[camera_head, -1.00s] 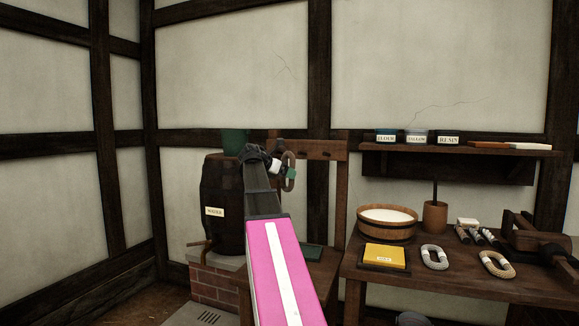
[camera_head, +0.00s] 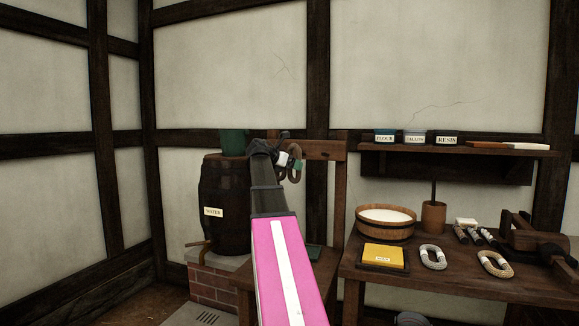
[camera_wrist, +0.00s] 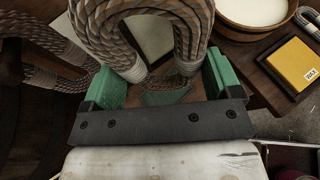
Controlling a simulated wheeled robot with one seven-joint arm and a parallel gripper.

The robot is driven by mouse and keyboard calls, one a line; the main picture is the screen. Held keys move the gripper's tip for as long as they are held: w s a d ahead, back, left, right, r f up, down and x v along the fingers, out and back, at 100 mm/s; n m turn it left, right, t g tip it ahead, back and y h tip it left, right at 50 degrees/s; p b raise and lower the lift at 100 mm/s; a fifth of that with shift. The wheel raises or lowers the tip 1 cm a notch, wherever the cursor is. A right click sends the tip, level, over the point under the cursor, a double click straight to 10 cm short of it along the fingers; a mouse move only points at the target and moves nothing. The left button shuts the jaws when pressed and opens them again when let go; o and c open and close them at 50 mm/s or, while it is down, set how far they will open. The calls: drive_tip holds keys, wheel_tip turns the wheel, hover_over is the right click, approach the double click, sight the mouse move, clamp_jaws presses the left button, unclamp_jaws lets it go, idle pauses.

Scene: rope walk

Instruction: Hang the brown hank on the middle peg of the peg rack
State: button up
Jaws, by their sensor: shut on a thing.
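My gripper (camera_head: 290,162) is raised in front of the peg rack (camera_head: 328,150), a dark wooden frame with a top rail. In the wrist view its green fingers (camera_wrist: 162,84) are shut on the brown hank (camera_wrist: 195,28), a looped rope with pale bindings. The hank also shows in the head view (camera_head: 297,172), at the rail's height. The gripper and hank cover much of the rail, so the middle peg cannot be made out. I cannot tell whether the hank touches a peg. More bound rope (camera_wrist: 42,35) shows at the left of the wrist view; whether it is a separate hank is unclear.
A water barrel (camera_head: 225,190) stands on bricks at left. The bench at right (camera_head: 430,283) holds a tub (camera_head: 386,231), a yellow block (camera_head: 383,256), a grey hank (camera_head: 433,257) and a tan hank (camera_head: 494,264). A shelf (camera_head: 455,150) with labelled pots is above.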

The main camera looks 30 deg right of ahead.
drive_tip(key=w+d+f, duration=0.1)
drive_tip(key=w+d, duration=0.5)
drive_tip(key=d, duration=0.1)
drive_tip(key=shift+d+f, duration=0.15)
drive_tip(key=shift+f, duration=0.2)
idle(1.0)
drive_tip(key=shift+w, duration=0.1)
idle(0.4)
drive_tip(key=o, duration=0.8)
drive_tip(key=shift+o, duration=0.2)
drive_tip(key=v, duration=1.1)
